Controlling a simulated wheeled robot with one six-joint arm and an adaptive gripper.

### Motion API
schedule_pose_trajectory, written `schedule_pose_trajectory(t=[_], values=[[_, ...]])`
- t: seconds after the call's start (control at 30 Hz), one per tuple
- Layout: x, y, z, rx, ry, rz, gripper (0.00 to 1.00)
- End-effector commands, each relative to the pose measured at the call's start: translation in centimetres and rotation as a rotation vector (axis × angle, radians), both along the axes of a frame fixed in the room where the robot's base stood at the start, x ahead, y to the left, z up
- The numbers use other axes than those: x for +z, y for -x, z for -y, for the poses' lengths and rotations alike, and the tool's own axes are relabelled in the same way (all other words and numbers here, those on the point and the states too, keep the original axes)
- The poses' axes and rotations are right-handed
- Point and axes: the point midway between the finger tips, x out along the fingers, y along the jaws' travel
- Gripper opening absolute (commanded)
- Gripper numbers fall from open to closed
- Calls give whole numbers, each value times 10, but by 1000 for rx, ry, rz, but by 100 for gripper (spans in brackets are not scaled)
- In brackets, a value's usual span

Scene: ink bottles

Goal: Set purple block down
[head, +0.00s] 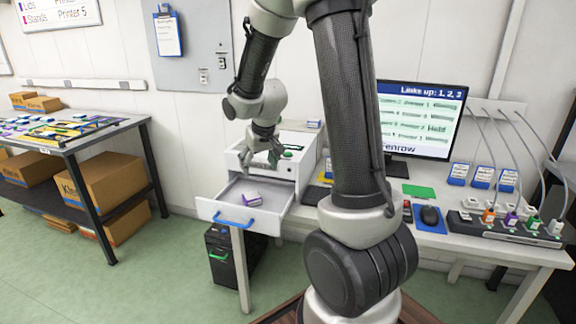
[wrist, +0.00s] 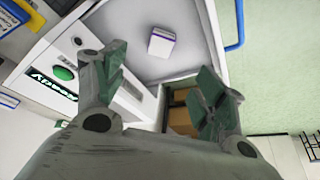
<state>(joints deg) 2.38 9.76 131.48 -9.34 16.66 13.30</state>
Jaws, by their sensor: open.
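The purple block (head: 252,198) rests on the floor of the open drawer (head: 205,209), a white tray with a blue handle. In the wrist view the block (wrist: 162,42) shows a pale top with a purple edge, and it lies beyond the fingertips, apart from them. My gripper (head: 260,160) is above and behind the block, over the back of the drawer. In the wrist view my gripper (wrist: 160,78) has its two green-padded fingers spread wide, with nothing between them.
A white machine (head: 310,158) with a green button (wrist: 64,73) stands directly behind the drawer. The drawer floor around the block is clear.

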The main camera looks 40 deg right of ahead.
Motion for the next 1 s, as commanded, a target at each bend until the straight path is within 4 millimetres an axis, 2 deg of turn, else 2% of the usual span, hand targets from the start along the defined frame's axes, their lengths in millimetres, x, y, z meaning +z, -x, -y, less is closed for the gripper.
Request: schedule_pose_trajectory(t=[0.03, 0.1, 0.17, 0.2, 0.33, 0.4, 0.5, 0.6, 0.7, 1.0], values=[[27, 17, -1, 4, 5, 12, 71], [58, 49, -4, 13, 10, 12, 71], [81, 79, -7, 23, 12, 8, 71], [95, 100, -9, 31, 12, 7, 71], [125, 168, -16, 61, 6, 0, 71], [134, 201, -21, 77, -1, -2, 71], [139, 237, -25, 101, -9, -7, 71], [140, 261, -28, 118, -15, -12, 71], [140, 271, -30, 125, -17, -15, 71], [140, 273, -30, 127, -18, -17, 71]])
